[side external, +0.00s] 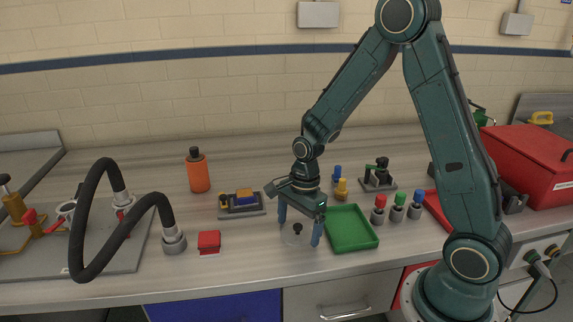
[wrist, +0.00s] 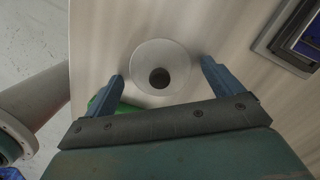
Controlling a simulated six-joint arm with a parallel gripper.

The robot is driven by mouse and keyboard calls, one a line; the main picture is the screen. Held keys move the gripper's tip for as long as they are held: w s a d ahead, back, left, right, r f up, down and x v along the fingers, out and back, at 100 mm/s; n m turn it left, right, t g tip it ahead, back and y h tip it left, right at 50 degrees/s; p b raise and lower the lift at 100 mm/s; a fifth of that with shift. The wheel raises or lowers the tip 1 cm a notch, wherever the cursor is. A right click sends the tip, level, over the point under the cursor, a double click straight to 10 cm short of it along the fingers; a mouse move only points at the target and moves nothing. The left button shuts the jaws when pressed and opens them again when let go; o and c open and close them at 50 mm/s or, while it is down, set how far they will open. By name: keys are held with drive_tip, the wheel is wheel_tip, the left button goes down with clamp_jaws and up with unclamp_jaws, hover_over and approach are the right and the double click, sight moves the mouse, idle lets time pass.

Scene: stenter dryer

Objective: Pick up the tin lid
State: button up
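The tin lid is a pale, round disc with a dark knob in its middle. It lies on the bench in the side view (side external: 291,239), left of the green tray (side external: 350,229). In the wrist view the lid (wrist: 160,52) shows whole, close to the fingertips. My gripper (side external: 299,233) is open and pointing down, its two blue fingers one on each side of the lid. In the wrist view my gripper (wrist: 162,73) has nothing clamped between its fingers. I cannot tell whether the fingertips touch the lid or the bench.
A red block (side external: 209,241) and a black hose (side external: 90,205) are to the left. A fixture with a blue and orange part (side external: 241,203) stands behind left. The bench front edge is close.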

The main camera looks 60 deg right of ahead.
sight(298, 225)
drive_tip(key=c, duration=0.9)
drive_tip(key=shift+r, duration=0.1)
wheel_tip(298, 225, up, 20)
drive_tip(key=shift+f, duration=0.1)
idle(0.8)
drive_tip(key=w+d+f, duration=0.2)
drive_tip(key=d+f, duration=0.1)
drive_tip(key=d, duration=0.1)
drive_tip(key=w+d+f, duration=0.2)
drive_tip(key=d, duration=0.3)
drive_tip(key=w+d+f, duration=0.2)
drive_tip(key=d+f, duration=0.1)
drive_tip(key=d, duration=0.2)
drive_tip(key=shift+w+d+f, duration=0.25)
drive_tip(key=shift+w+f, duration=0.05)
drive_tip(key=shift+w, duration=0.05)
